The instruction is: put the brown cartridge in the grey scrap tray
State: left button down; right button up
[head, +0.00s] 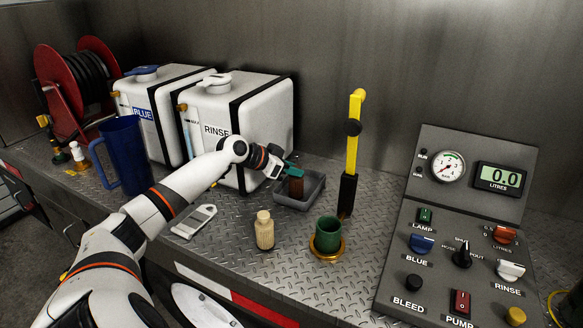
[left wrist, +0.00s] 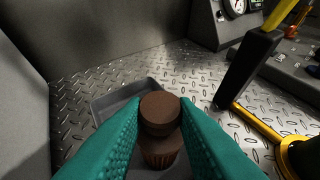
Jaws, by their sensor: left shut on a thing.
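The brown cartridge (left wrist: 160,115) is upright between the teal fingers of my left gripper (left wrist: 160,130), which is shut on it. In the head view my left gripper (head: 289,170) holds the brown cartridge (head: 296,186) over the grey scrap tray (head: 312,194). The tray also shows behind and below the cartridge in the left wrist view (left wrist: 107,104). I cannot tell whether the cartridge's bottom touches the tray floor. My right gripper is in neither view.
A black and yellow lever (head: 348,180) stands just right of the tray. A green cup in a brass ring (head: 327,235) and a beige bottle (head: 264,230) stand in front. White RINSE (head: 265,105) and BLUE (head: 165,90) tanks and a blue jug (head: 124,155) are on the left.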

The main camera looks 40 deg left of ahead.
pick_arm(q)
jog(key=c, duration=1.2)
grip_release()
jog(key=shift+o, duration=0.2)
jog(key=shift+r, duration=0.15)
jog(key=p+v, duration=0.7)
jog(key=v, duration=0.5)
